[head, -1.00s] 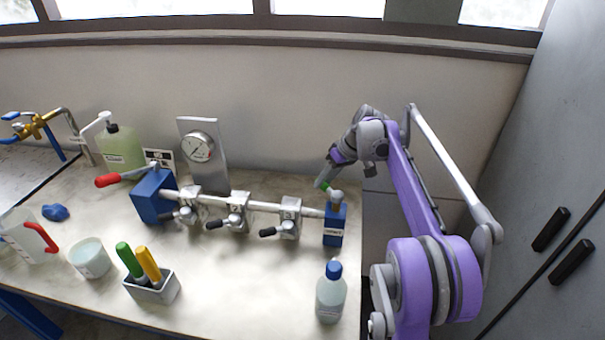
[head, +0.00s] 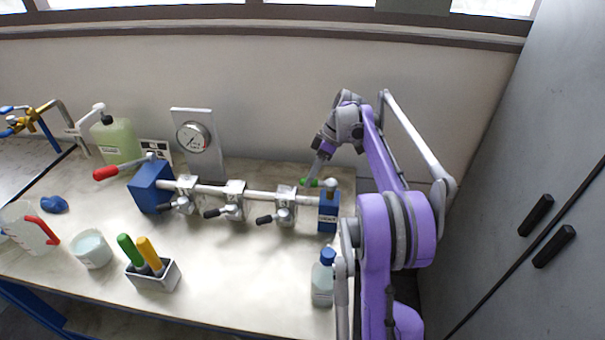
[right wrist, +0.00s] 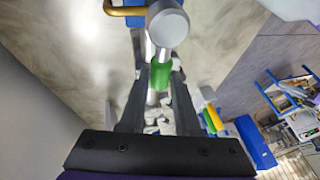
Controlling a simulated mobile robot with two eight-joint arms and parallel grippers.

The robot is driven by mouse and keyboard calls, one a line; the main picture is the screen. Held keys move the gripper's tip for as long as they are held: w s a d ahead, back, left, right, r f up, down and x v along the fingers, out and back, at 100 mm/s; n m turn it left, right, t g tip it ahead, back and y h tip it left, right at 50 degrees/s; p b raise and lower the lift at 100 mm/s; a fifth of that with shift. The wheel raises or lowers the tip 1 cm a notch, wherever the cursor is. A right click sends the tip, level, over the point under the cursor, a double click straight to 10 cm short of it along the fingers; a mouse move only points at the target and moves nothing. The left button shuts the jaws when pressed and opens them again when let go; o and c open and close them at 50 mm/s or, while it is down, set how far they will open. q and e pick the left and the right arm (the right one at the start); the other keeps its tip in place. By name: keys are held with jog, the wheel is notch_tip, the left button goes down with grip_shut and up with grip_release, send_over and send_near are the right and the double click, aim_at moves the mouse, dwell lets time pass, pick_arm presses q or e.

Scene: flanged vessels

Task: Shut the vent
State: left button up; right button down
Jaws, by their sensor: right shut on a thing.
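The vent is a blue labelled block (head: 328,215) at the right end of the pipe, with a round grey knob on top and a lever with a green grip (head: 311,182). The lever points left, roughly along the pipe. My right gripper (head: 314,176) is shut on the green grip from above. In the right wrist view the green grip (right wrist: 161,74) lies between my two dark fingers (right wrist: 158,85), with the grey round cap (right wrist: 167,25) just beyond. My left gripper is not in view.
The pipe carries several clamps (head: 235,200) with black handles. A blue-capped bottle (head: 323,280) stands in front of the vent. A red-handled lever (head: 106,173) and a gauge (head: 192,137) are further left. A grey cabinet (head: 550,130) stands at the right.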

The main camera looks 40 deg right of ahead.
dwell(0.3)
jog(key=c, duration=0.6)
grip_release()
jog(key=shift+s+a, duration=0.1)
jog(key=p+v, duration=0.1)
jog(key=v, duration=1)
jog(key=shift+a+f, duration=0.1)
